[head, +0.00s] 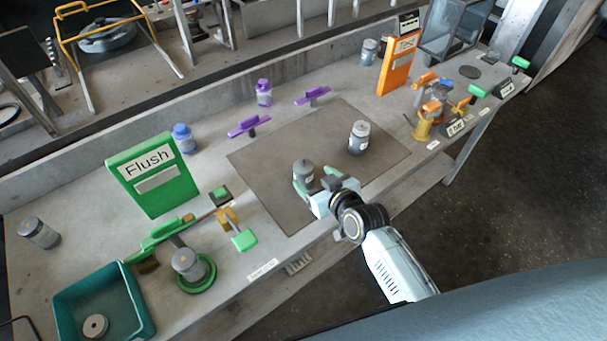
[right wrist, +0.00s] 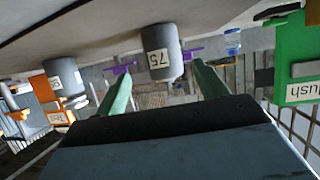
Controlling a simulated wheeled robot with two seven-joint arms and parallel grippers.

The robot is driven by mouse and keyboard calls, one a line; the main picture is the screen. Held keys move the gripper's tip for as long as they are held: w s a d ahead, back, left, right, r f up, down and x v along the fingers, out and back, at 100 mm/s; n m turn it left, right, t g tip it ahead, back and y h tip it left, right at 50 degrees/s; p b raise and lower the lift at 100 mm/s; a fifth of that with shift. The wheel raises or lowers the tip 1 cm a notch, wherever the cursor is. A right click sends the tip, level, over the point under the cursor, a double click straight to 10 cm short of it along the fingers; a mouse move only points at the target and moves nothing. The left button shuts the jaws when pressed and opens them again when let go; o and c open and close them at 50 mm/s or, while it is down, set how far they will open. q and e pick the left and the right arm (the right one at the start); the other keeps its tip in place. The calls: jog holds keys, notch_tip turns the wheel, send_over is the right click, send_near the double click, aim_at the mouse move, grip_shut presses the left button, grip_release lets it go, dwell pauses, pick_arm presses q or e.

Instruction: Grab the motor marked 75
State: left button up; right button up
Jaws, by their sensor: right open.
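The motor marked 75 (head: 303,171) is a grey cylinder standing upright on the dark mat (head: 258,158). It also shows in the right wrist view (right wrist: 161,45), upside down, with its white label reading 75. My right gripper (head: 316,182) is open, with its green fingers pointing at the motor. In the right wrist view the motor appears between the two fingers, with gaps on both sides. I cannot tell how deep it sits between them. My left gripper is not in view.
Another labelled grey motor (head: 359,138) stands on the mat to the right. Purple clamps (head: 313,96) lie behind the mat. The green Flush sign (head: 153,174), a teal bin (head: 104,300) and a motor in a green ring (head: 188,262) are to the left. The orange Test sign (head: 398,63) stands behind.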

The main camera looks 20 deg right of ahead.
aim_at(309, 176)
jog(key=x, duration=0.3)
jog(key=b+x, duration=0.1)
jog(key=x, duration=0.1)
jog(key=shift+w+a, duration=0.25)
jog(key=shift+a, duration=0.1)
jog(key=c, duration=1.3)
